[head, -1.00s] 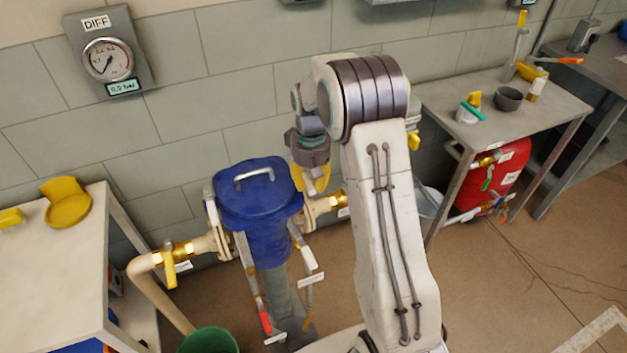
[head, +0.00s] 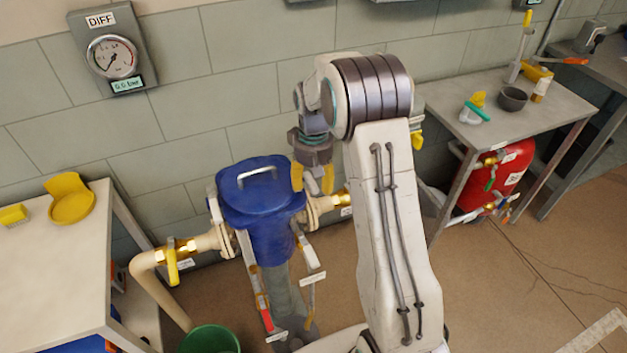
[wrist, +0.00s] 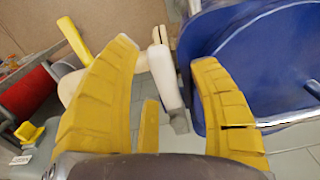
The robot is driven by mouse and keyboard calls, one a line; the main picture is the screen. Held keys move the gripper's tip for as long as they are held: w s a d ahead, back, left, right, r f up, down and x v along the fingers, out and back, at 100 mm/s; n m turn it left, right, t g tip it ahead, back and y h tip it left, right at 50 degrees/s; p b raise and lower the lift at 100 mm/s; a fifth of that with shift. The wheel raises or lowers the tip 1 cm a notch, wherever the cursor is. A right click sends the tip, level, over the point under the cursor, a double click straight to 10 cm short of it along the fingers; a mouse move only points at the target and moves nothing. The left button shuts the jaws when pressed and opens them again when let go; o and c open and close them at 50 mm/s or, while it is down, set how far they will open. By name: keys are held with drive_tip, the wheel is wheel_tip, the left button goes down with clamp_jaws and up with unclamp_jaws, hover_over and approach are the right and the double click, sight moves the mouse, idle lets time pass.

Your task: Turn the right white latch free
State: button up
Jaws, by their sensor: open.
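In the wrist view a white latch (wrist: 165,78) stands at the edge of the blue lid (wrist: 260,65). My gripper (wrist: 165,85) is open, with one yellow finger on each side of the latch. I cannot tell whether either finger touches it. In the head view the lid (head: 250,185) with its pale handle tops the blue filter body (head: 265,242). My gripper (head: 312,186) points down at the lid's right edge. The right latch is not clear there, partly behind my fingers. Another pale latch (head: 213,205) is on the lid's left side.
Pipes with yellow valve handles (head: 172,265) flank the filter. A pressure gauge (head: 112,57) hangs on the wall. A bench (head: 50,265) stands left, and a table (head: 560,105) right. A green bucket (head: 208,340) is on the floor in front.

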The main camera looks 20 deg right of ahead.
sight(313, 180)
drive_tip(key=shift+r, duration=0.15)
wheel_tip(313, 180, up, 12)
idle(0.7)
drive_tip(key=shift+w, duration=0.1)
idle(0.4)
